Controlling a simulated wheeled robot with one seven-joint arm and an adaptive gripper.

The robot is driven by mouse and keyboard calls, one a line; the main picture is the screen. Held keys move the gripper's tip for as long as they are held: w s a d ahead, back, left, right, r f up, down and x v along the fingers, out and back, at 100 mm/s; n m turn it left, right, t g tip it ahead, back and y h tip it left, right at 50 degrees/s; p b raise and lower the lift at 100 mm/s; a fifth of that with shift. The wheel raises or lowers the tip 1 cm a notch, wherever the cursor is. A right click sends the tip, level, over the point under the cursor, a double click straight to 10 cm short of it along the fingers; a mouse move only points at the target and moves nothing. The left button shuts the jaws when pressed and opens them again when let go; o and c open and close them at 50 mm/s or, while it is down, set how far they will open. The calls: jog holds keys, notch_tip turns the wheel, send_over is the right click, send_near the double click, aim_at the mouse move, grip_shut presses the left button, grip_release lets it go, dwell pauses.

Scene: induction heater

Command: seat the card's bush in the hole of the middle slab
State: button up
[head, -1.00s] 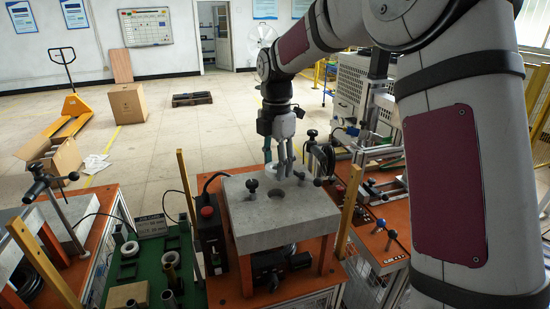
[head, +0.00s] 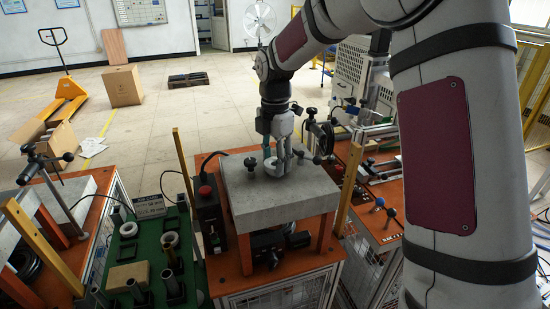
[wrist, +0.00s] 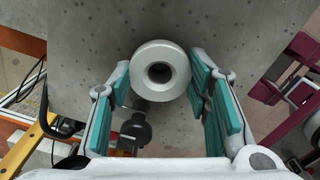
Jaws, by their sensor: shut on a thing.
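The middle slab (head: 310,200) is a thick grey block on an orange stand. My gripper (head: 278,172) is shut on a white, thick-walled bush (head: 275,179) over the slab top. In the wrist view the bush (wrist: 142,55) sits between the teal finger pads, its round bore facing the camera. The slab's hole is hidden behind or under the bush. I cannot tell whether the bush is above the hole or partly in it. The card (head: 149,206) stands behind the green tray on the left; its writing is too small to read.
Black knobs (head: 250,162) stand on the slab near the gripper. The green tray (head: 190,288) holds another white ring (head: 128,230), several dark tubes and a tan block (head: 127,276). A yellow post (head: 349,188) rises right of the slab. Another slab (head: 75,195) is at left.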

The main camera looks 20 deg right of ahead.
jog(key=shift+f, duration=0.7)
dwell(0.3)
jog(key=o, duration=1.4)
notch_tip(320, 180, up, 12)
